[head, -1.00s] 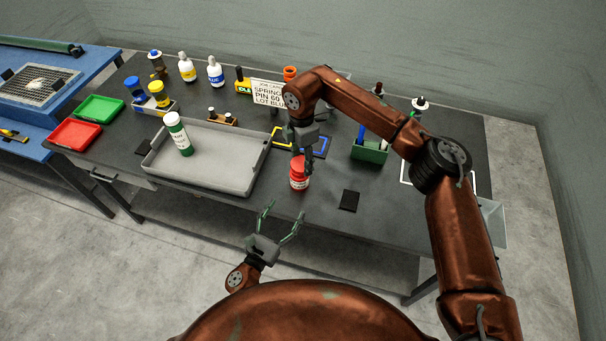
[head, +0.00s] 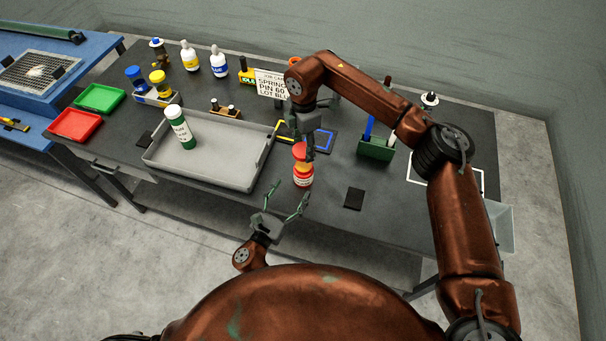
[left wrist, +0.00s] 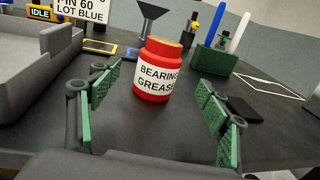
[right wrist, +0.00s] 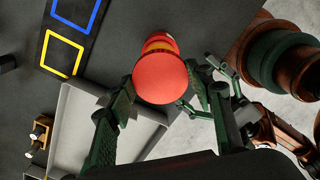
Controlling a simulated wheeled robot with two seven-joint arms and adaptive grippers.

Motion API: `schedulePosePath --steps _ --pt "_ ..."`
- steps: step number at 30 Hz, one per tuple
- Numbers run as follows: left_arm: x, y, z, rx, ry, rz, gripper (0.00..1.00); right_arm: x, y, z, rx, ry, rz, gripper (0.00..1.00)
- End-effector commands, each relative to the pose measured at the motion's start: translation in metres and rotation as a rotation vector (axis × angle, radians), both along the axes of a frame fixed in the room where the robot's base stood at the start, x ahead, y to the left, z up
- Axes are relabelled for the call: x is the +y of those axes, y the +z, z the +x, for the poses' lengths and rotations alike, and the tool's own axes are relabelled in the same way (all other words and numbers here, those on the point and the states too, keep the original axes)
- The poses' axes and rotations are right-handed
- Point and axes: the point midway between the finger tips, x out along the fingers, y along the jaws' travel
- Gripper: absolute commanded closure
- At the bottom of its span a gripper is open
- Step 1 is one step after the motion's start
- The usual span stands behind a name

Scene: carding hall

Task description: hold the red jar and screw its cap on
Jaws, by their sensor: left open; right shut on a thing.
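The red jar (head: 303,178) stands upright on the dark bench, with an orange-yellow top showing. Its label reads "BEARING GREASE" in the left wrist view (left wrist: 155,80). The red cap (head: 300,151) is above the jar, apart from it, and also shows large in the right wrist view (right wrist: 160,80). My right gripper (head: 303,146) is shut on the cap from above. My left gripper (head: 287,203) is open and empty at the bench's front edge, its fingers pointing at the jar. In the left wrist view its fingertips (left wrist: 158,80) are spread, with the jar beyond and between them.
A grey tray (head: 235,180) with a white-capped green bottle (head: 180,128) lies left of the jar. A dark pad (head: 354,198) and a green holder (head: 375,149) are to the right. Blue and yellow marked squares (head: 324,141) lie behind.

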Motion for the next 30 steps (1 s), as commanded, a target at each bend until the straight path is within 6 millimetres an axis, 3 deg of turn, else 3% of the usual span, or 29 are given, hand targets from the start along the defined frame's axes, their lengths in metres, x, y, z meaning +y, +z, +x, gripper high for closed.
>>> schedulePosePath --steps 6,15,30 --pt "-0.02 0.002 0.039 -0.002 0.0 -0.002 0.3 0.001 0.0 0.0 0.0 0.001 0.0 0.65" --pt "-0.037 0.0 0.075 0.0 0.003 -0.001 0.3 0.002 0.0 0.0 0.0 0.002 0.0 0.65" --pt "-0.041 0.0 0.083 0.0 0.003 -0.001 0.32 0.002 0.0 0.0 0.0 0.003 0.0 0.65"
